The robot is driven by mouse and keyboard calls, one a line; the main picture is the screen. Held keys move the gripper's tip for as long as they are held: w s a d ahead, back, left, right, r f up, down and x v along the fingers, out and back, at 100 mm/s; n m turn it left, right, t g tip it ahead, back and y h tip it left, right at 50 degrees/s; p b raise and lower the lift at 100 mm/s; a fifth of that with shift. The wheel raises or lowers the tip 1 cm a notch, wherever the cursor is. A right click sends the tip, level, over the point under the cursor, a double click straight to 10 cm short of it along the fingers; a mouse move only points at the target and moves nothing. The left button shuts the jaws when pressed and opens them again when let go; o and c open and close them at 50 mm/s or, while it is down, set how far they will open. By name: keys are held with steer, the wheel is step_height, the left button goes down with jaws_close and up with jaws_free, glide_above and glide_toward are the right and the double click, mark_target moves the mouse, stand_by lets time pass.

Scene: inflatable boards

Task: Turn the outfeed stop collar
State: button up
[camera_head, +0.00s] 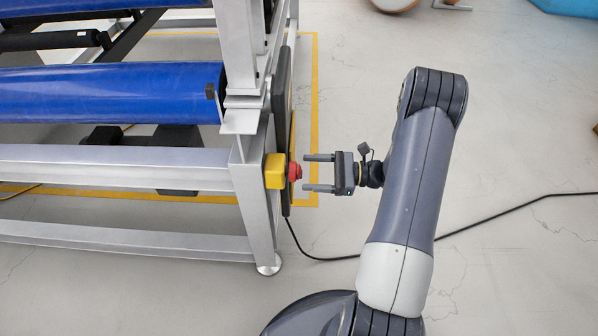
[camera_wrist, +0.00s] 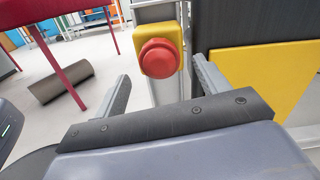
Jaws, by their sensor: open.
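The outfeed stop is a red round knob (camera_head: 294,172) on a yellow box (camera_head: 275,171), fixed to the metal frame's corner post. In the wrist view the red knob (camera_wrist: 160,58) faces the camera, with the yellow box (camera_wrist: 150,72) behind it. A collar separate from the knob cannot be made out. My gripper (camera_head: 305,172) is open and empty, level with the knob and just to its right. In the wrist view the knob appears between the two fingers, nearer the right one. No contact is visible.
The metal frame (camera_head: 120,168) carries blue rollers (camera_head: 110,93). A dark upright panel (camera_head: 281,100) stands right beside the knob. A black cable (camera_head: 480,218) runs across the floor under my arm. The floor to the right is mostly clear.

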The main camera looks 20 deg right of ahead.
mark_target(299, 172)
steer(key=shift+x, duration=1.95)
steer(key=shift+c, duration=0.4)
